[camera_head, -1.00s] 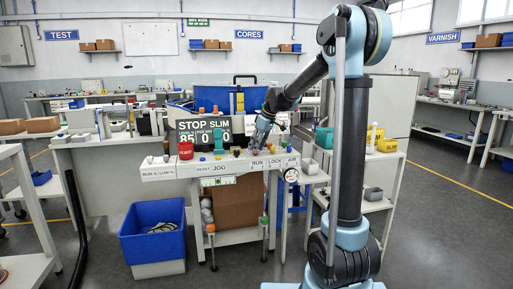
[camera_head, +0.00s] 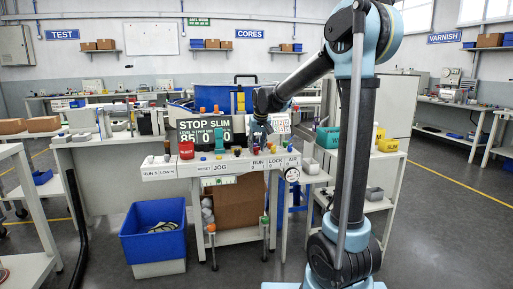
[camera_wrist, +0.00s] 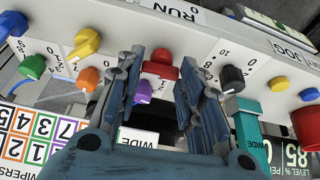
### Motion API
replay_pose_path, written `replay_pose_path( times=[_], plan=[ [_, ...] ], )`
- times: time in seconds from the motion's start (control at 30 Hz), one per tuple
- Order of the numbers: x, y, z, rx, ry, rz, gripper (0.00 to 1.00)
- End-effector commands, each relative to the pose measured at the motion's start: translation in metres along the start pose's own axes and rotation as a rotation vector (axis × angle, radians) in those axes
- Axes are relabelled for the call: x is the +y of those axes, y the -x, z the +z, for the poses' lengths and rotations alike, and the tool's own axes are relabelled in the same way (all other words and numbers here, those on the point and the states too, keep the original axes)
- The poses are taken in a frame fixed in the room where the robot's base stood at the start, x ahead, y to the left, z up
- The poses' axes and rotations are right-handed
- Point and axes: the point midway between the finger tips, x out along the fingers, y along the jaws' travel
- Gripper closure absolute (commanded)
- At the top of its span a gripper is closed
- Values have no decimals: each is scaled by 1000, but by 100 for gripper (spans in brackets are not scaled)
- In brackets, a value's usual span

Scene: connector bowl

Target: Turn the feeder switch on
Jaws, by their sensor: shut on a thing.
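The control console (camera_head: 158,174) stands in the middle of the head view, with several coloured knobs and switches on its top. My gripper (camera_head: 259,145) points down at its right part, above the RUN label. In the wrist view my gripper (camera_wrist: 160,72) has its two fingers on either side of a red switch (camera_wrist: 160,69) and is shut on it. A purple knob (camera_wrist: 144,91) shows between the fingers, closer to the palm. No feeder label is readable, so I cannot tell by name which control is the feeder switch.
A yellow knob (camera_wrist: 84,44), an orange knob (camera_wrist: 88,78) and a black dial (camera_wrist: 232,78) sit close around the fingers. A teal block (camera_wrist: 245,125) stands at the right. A blue bin (camera_head: 153,240) is on the floor left of the console.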

Motion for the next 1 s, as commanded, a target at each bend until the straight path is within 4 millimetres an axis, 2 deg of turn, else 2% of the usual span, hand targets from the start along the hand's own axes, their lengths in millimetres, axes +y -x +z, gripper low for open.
replay_pose_path(
  times=[0.6, 1.0],
  plan=[
    [-5, -1, -2, -1, -524, 220, 89],
    [-7, -1, -3, -1, -740, 307, 89]
  ],
)
